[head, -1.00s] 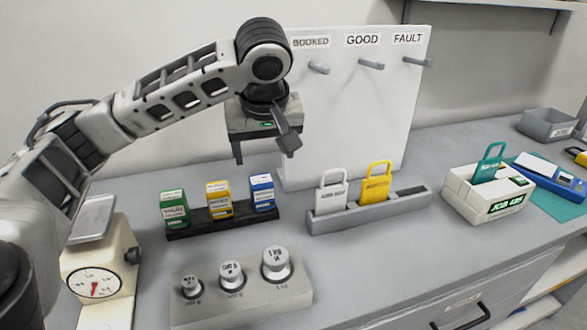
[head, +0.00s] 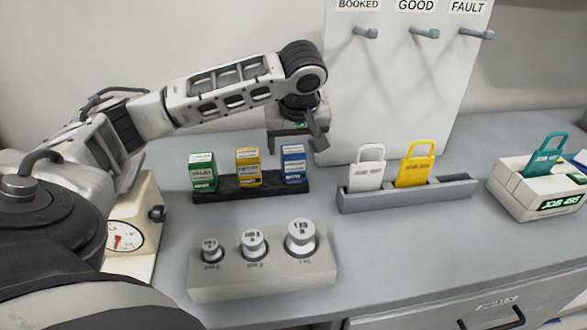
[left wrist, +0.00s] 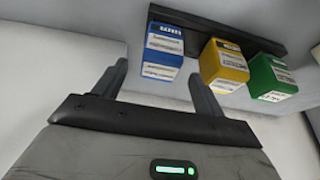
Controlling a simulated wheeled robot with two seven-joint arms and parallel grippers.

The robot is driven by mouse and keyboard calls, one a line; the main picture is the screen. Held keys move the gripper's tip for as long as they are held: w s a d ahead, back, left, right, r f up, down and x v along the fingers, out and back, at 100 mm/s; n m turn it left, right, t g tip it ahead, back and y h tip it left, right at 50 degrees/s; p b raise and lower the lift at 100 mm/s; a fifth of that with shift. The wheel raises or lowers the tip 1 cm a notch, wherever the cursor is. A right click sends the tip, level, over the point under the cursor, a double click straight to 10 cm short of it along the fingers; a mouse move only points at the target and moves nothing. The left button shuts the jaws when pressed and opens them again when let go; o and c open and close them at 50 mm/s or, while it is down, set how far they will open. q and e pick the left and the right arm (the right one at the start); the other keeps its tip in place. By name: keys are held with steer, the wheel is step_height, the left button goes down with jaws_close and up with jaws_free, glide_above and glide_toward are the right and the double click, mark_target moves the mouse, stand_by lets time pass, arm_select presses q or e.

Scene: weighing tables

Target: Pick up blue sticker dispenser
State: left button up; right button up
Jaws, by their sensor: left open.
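The blue sticker dispenser (head: 293,163) stands at the right end of a black holder (head: 225,192), beside a yellow dispenser (head: 248,167) and a green dispenser (head: 203,172). My left gripper (head: 297,142) is open and empty, just above and close to the blue dispenser in the head view. In the left wrist view the blue dispenser (left wrist: 163,50) shows beyond and between the two fingers of the left gripper (left wrist: 158,80), not visibly touching them. The yellow (left wrist: 224,65) and green (left wrist: 271,77) dispensers show to its right. My right gripper is out of view.
A grey rack (head: 405,194) with white (head: 367,168) and yellow (head: 416,164) padlock-shaped tags stands right of the holder. A block (head: 262,275) with several weights lies in front. A dial scale (head: 130,235) is at left. A pegboard (head: 405,80) stands behind.

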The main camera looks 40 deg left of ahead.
mark_target(293, 150)
arm_select(q)
steer(key=x, duration=0.3)
steer(key=shift+w+a+f, duration=0.1)
steer(key=c, duration=1.5)
step_height(293, 150, up, 10)
steer(key=shift+r, duration=0.1)
steer(key=o, duration=0.8)
steer(key=shift+c, duration=1.3)
